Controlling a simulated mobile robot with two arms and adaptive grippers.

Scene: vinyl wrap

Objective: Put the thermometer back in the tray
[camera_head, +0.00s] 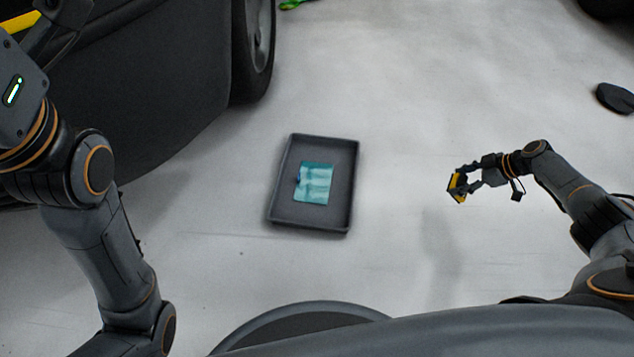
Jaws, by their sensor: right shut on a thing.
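The tray (346,160) is a dark, shallow rectangular tray lying on the floor in the middle of the head view. My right gripper (464,181) is to the right of the tray, apart from it, and shut on a small yellow and black thing, which appears to be the thermometer (456,188). Its details are too small to make out. My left arm rises along the left edge. Dark parts at the top left corner may belong to my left gripper (50,25), but its fingers do not show clearly.
A folded teal cloth (314,183) lies in the tray, with bare tray floor around it. A dark car with a wheel (258,45) stands at the upper left. A black object (615,98) lies at the right. The pale floor between tray and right gripper is clear.

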